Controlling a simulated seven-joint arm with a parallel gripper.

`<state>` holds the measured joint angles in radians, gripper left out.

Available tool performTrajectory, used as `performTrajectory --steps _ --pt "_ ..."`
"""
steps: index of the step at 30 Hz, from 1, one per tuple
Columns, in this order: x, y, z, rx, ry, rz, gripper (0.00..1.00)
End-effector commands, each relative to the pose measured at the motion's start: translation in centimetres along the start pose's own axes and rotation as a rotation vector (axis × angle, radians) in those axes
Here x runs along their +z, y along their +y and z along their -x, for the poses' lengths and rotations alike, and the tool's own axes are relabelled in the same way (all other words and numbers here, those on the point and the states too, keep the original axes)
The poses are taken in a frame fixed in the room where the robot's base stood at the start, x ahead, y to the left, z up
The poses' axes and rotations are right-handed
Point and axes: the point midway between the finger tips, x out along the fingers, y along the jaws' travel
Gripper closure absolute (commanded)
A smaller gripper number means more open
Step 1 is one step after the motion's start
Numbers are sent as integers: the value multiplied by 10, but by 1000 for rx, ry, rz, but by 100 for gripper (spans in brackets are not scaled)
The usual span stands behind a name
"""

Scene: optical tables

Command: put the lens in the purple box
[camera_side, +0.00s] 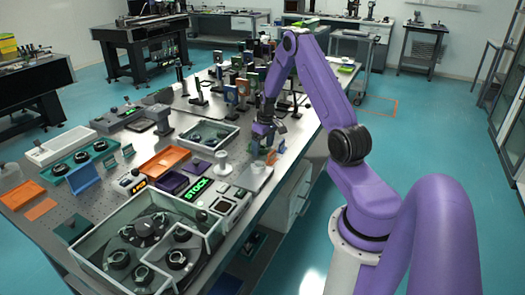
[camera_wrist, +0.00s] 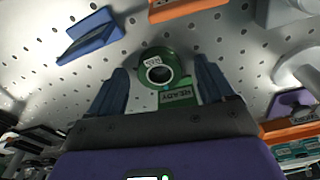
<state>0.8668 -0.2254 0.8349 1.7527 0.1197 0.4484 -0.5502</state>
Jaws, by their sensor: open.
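In the wrist view a dark green ring-shaped mount (camera_wrist: 152,70) with a dark round opening and a white label lies between my fingers; it looks like the lens. A green "READY" tag (camera_wrist: 178,96) is beside it. My gripper (camera_wrist: 160,66) is open, with one blue-grey finger on each side of the ring and no clear contact. In the side view my gripper (camera_side: 265,131) is low over the table's right part, and the lens cannot be told apart from the small coloured parts there. A purple open box (camera_side: 172,182) sits left of it, nearer the camera.
An orange tray (camera_side: 165,163) adjoins the purple box. Several upright optic mounts (camera_side: 231,95) crowd the table behind.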

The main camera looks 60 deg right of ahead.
Motion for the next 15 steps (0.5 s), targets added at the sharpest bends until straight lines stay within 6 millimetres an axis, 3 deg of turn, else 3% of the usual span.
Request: performTrajectory --steps 5,10,12,15 --pt "0 0 0 0 1 0 21" --pt "0 0 0 0 1 0 77" --pt "0 0 0 0 1 0 84" --pt "0 0 0 0 1 0 84"
